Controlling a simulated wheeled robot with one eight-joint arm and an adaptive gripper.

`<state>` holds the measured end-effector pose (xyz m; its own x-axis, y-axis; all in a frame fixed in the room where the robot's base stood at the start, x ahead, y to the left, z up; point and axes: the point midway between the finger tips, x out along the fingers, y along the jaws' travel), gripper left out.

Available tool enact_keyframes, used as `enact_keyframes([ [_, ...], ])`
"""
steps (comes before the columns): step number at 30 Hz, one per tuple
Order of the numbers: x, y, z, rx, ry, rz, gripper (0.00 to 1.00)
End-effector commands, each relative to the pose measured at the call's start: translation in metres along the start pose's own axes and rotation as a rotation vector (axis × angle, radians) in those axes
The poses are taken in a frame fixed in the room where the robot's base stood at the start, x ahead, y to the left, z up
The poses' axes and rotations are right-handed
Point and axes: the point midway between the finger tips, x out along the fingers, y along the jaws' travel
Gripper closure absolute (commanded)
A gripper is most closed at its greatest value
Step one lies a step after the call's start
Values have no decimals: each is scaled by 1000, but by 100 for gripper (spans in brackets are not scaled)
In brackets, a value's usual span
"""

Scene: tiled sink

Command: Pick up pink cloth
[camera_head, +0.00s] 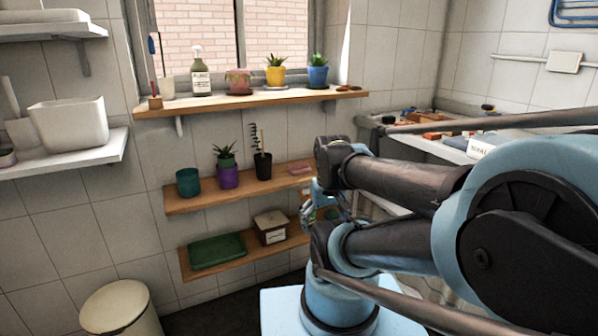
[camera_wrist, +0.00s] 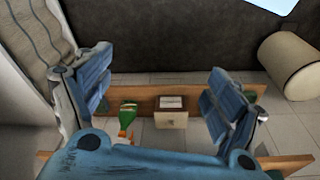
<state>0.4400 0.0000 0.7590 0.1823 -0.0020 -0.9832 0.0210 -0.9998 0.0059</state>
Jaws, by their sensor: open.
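A small flat pink item (camera_head: 299,169), which looks like the pink cloth, lies near the right end of the middle wooden shelf (camera_head: 205,201) in the head view. I cannot make it out in the wrist view. My gripper (camera_head: 318,200) is just right of that shelf end in the head view, partly hidden by my arm. In the wrist view my gripper (camera_wrist: 160,98) has its two blue fingers wide apart with nothing held between them. Beyond the fingers are a small labelled box (camera_wrist: 171,118) and a green bottle (camera_wrist: 127,115).
A black-potted plant (camera_head: 263,165) and a purple-potted plant (camera_head: 228,176) stand left of the pink item. The lower shelf (camera_head: 262,253) holds the labelled box (camera_head: 271,228) and a green folded item (camera_head: 217,251). Striped fabric (camera_wrist: 40,35) hangs close beside one finger. A bin (camera_head: 122,308) stands at lower left.

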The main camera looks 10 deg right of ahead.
Motion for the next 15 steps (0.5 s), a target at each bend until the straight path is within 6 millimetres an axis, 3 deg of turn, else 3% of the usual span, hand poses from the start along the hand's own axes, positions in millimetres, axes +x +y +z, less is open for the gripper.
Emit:
enact_keyframes([
  [1, 0, 0, 0, 0, 0, 0, 12],
  [3, -4, 0, 3, -1, 7, 0, 0],
  [7, -15, 0, -4, -9, 18, -4, 0],
  [15, -51, -1, -74, -63, 49, -28, 0],
])
